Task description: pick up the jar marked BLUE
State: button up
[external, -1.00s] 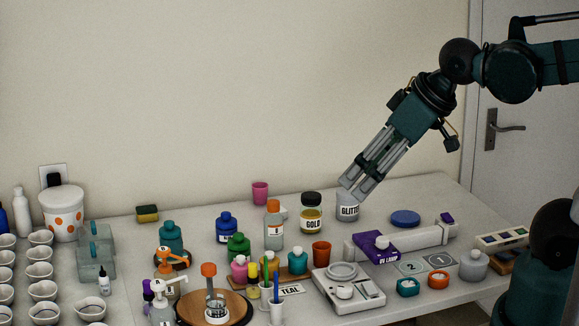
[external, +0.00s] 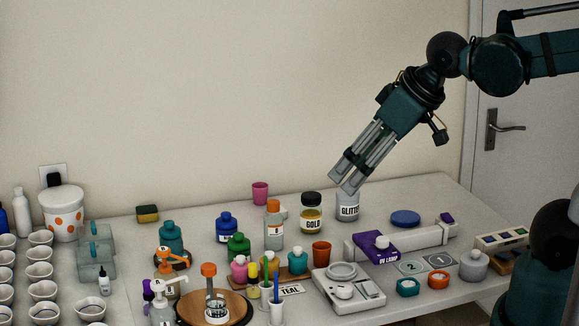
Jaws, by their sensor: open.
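A blue jar (external: 227,227) with a blue cap and a white label stands upright on the table, left of the middle. Its label is too small to read. My gripper (external: 345,189) is open and empty, pointing down and left above the jar marked GLITTER (external: 348,207). From this view I cannot tell whether the fingertips touch that jar or are only in front of it. The gripper is well to the right of the blue jar and higher.
A green jar (external: 238,247) stands just in front of the blue jar, a teal jar (external: 171,237) to its left. An orange-capped bottle (external: 274,229) and the GOLD jar (external: 312,214) stand between it and my gripper. Free table lies behind the blue jar.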

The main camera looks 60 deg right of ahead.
jog(key=w+d+m, duration=0.2)
jog(key=w+d, duration=0.2)
jog(key=w, duration=0.7)
jog(key=m+g+h+b, duration=0.2)
jog(key=m+g, duration=0.1)
jog(key=m, duration=0.1)
send_over(227, 214)
jog(key=s+a, duration=0.2)
jog(key=f, duration=2.2)
jog(key=shift+s+d, duration=0.1)
jog(key=shift+d, duration=0.1)
jog(key=shift+w+d+f, duration=0.2)
jog(key=shift+w+f, duration=0.05)
jog(key=shift+f, duration=0.3)
jog(key=shift+x, duration=1)
jog(key=shift+d+f, duration=0.1)
jog(key=shift+f, duration=0.2)
jog(key=shift+w, duration=0.1)
